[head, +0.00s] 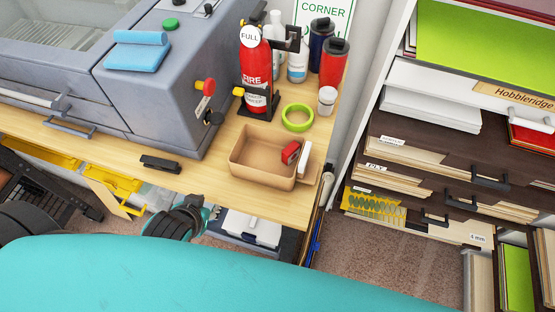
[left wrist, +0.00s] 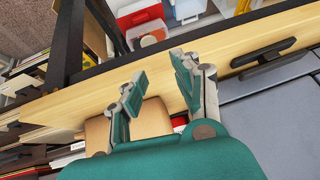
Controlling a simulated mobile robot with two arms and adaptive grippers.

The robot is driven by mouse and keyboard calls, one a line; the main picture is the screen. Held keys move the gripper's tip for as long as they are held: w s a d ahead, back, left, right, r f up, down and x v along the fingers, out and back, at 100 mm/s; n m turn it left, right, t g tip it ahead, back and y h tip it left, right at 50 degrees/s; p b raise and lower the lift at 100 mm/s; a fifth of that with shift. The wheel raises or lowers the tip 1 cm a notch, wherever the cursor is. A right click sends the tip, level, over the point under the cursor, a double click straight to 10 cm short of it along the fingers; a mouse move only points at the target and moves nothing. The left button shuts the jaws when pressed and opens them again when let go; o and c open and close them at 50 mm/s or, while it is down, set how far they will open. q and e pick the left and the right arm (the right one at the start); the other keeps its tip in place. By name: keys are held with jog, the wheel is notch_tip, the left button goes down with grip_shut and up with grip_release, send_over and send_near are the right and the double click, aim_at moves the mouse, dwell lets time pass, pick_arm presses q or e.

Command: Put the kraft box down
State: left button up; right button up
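The kraft box (head: 240,165) is an open tan tray on the wooden worktop near its front right corner. In the left wrist view the kraft box (left wrist: 150,122) shows partly behind my fingers. My left gripper (head: 185,215) is in front of the worktop's front edge, left of the box and apart from it. In the left wrist view its fingers (left wrist: 158,80) are spread with nothing between them. My right gripper is not in view.
Behind the box are a green tape ring (head: 297,117), a white-lidded jar (head: 327,100) and a fire extinguisher (head: 256,65). A grey machine (head: 165,100) fills the left. A black handle (head: 160,163) is on the front edge. Shelves with sheets (head: 430,110) stand right. Bare worktop lies left of the box.

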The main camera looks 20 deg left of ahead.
pick_arm(q)
notch_tip(320, 180, up, 4)
jog(key=w+a+r+t, duration=0.1)
jog(key=a+t, duration=0.1)
jog(key=t, duration=0.2)
jog(key=t+h, duration=0.2)
jog(key=t, duration=0.1)
send_near(236, 143)
jog(key=p+x, duration=0.1)
jog(key=x, duration=0.1)
jog(key=p+x, duration=0.2)
jog(key=x, duration=0.1)
jog(key=shift+w+a+f+p, duration=0.15)
jog(key=shift+a+f+p, duration=0.2)
jog(key=shift+f+p, duration=0.05)
jog(key=shift+w+d, duration=0.1)
jog(key=shift+w, duration=0.25)
jog(key=x, duration=0.1)
jog(key=p+x, duration=0.2)
jog(key=x, duration=0.1)
jog(key=shift+w+d+r, duration=0.2)
jog(key=shift+w+f, duration=0.1)
jog(key=shift+f, duration=0.05)
grip_shut()
